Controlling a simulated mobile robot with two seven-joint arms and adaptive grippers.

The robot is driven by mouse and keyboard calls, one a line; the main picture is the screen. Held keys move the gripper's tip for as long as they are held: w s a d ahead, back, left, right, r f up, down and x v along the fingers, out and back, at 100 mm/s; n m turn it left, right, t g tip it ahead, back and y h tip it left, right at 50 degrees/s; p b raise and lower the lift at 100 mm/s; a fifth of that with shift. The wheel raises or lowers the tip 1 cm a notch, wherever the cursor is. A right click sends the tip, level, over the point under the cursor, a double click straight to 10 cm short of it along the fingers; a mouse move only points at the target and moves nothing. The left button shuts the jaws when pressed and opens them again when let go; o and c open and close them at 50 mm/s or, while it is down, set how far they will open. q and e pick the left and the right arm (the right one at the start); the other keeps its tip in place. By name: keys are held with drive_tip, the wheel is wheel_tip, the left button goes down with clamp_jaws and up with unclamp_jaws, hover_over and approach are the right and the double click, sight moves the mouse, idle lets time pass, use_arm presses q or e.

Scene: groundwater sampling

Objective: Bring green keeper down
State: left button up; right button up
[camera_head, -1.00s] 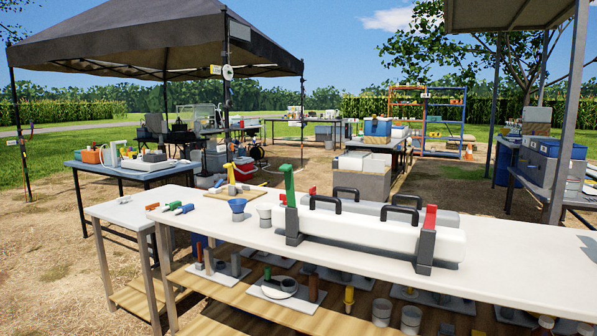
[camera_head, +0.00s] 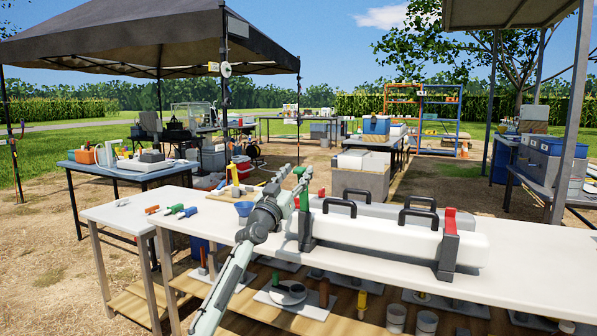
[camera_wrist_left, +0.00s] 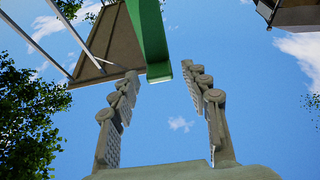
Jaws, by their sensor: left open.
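The green keeper (camera_head: 304,196) stands upright at the left end bracket (camera_head: 306,233) of a long white cylinder (camera_head: 375,233) on the white table. My left gripper (camera_head: 288,174) is raised beside the keeper's upper part and partly covers it. In the left wrist view, the open fingers (camera_wrist_left: 160,72) point up, and the green keeper (camera_wrist_left: 148,38) comes down from the top edge, its end close to the fingertips. No grip on it shows. My right gripper is not seen.
Black handles (camera_head: 338,207) rise behind the cylinder, on a second case. A blue cup (camera_head: 244,208) and coloured hand tools (camera_head: 174,209) lie to the left. A lower shelf holds several pieces. The table's right end (camera_head: 540,260) is clear.

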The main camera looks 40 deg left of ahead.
use_arm(q)
drive_tip(key=shift+x, duration=0.8)
drive_tip(key=shift+f, duration=0.1)
clamp_jaws()
